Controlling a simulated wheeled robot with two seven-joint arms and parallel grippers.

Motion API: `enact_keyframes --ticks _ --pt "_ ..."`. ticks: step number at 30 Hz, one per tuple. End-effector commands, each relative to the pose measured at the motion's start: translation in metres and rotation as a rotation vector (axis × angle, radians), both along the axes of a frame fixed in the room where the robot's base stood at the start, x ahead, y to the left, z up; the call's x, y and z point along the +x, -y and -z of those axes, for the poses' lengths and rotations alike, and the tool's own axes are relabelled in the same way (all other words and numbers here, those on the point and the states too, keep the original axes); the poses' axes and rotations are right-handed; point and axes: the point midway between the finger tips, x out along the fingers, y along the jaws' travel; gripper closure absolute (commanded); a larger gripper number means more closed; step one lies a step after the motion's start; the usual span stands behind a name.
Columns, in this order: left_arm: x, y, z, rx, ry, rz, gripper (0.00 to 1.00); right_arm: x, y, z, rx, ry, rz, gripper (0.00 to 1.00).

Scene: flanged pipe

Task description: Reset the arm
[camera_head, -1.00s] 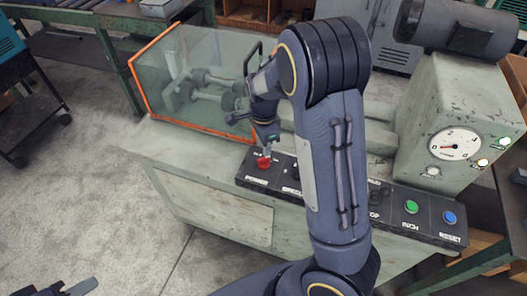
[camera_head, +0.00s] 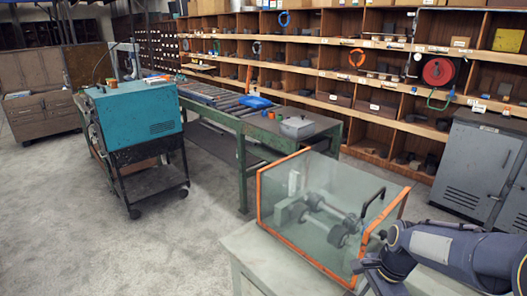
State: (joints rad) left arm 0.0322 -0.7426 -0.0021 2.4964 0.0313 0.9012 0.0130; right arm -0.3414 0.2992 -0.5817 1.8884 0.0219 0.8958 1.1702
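My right arm (camera_head: 455,258) comes in at the lower right corner. Its wrist and the upper part of my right gripper (camera_head: 372,272) are beside the front right corner of the clear guard box (camera_head: 310,235). The fingertips are cut off by the bottom edge, so I cannot see whether they are open or hold anything. The guard box has orange edges and a black handle (camera_head: 372,200), and grey rollers show inside it. It stands on a pale green machine bench (camera_head: 250,250). The control panel is out of view. My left gripper is not in view.
A teal machine on a black cart (camera_head: 135,120) is at left. Shelves line the back; grey cabinets (camera_head: 475,165) stand right. The floor at lower left is clear.

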Motion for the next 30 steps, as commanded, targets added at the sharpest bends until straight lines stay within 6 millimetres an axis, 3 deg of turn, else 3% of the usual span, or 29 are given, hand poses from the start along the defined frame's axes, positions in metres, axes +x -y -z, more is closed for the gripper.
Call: enact_keyframes --ticks 3,7,11,15,21,30 --pt "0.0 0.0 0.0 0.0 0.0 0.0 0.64 -0.041 -0.012 -0.035 0.096 0.152 -0.227 0.67" --pt "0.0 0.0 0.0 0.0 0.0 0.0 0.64 -0.086 -0.027 -0.065 0.104 0.34 -0.499 0.67" --pt "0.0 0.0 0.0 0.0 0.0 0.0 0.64 -0.129 -0.041 -0.082 0.023 0.514 -0.763 0.67" --pt "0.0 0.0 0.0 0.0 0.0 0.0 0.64 -0.164 -0.052 -0.086 -0.104 0.63 -0.984 0.67" --pt "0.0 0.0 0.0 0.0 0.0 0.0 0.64 -0.184 -0.059 -0.082 -0.215 0.682 -1.138 0.67" --pt "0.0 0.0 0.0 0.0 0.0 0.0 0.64 -0.185 -0.059 -0.081 -0.223 0.685 -1.153 0.67"
